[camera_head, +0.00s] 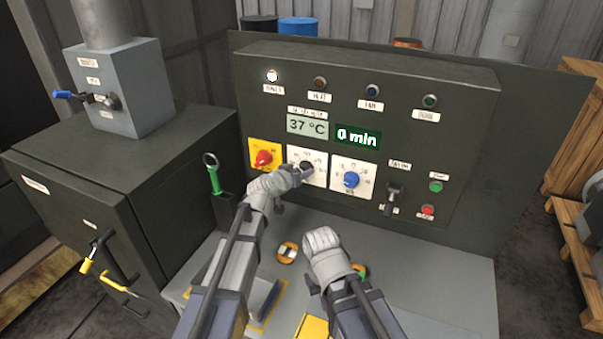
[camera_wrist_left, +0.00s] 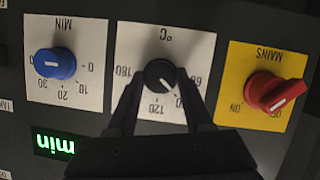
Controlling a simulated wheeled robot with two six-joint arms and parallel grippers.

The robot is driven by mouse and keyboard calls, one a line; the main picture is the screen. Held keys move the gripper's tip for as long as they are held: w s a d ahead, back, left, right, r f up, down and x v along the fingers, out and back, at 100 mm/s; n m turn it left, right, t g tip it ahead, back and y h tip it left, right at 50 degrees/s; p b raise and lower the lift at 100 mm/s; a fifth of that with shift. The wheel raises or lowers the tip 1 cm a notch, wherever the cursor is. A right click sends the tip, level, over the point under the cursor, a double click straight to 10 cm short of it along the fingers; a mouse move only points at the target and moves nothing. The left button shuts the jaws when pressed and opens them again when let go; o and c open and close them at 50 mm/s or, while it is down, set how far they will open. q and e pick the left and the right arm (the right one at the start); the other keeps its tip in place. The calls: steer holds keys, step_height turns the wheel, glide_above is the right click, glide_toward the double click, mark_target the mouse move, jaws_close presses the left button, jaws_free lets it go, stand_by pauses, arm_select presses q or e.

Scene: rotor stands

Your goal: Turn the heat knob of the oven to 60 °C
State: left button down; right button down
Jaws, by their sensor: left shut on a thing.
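The black heat knob (camera_wrist_left: 160,74) sits on a white °C dial plate (camera_wrist_left: 185,45), seen upside down in the left wrist view. Its white mark points down and right in that view, on the side between the 60 and 120 labels; a number there is partly hidden. My left gripper (camera_wrist_left: 161,85) is shut on the knob, one finger on each side. In the head view my left gripper (camera_head: 296,174) reaches the dial from the left and covers part of it. The temperature display (camera_head: 307,125) reads 37 °C. My right gripper (camera_head: 324,245) hangs low, away from the panel; its jaws are unclear.
The red mains switch (camera_head: 263,158) is left of the heat dial, and the blue minute knob (camera_head: 351,180) is right of it. The timer reads 0 min (camera_head: 357,137). The power lamp (camera_head: 272,76) glows white. A green-handled tool (camera_head: 214,178) stands at the left.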

arm_select(q)
steer(key=shift+a+f+n+h+b, duration=0.1)
steer(key=shift+n+h+b, duration=0.75)
steer(key=shift+n, duration=0.45)
steer(key=shift+a+f+n+h+b, duration=0.1)
steer(key=shift+n+h+b, duration=0.7)
steer(key=shift+n, duration=0.5)
steer(key=shift+g, duration=0.3)
steer(key=shift+c, duration=1.5)
jaws_free()
steer(key=shift+r, duration=0.1)
steer(key=p+v, duration=0.2)
steer(key=v, duration=0.5)
steer(key=shift+s+a, duration=0.25)
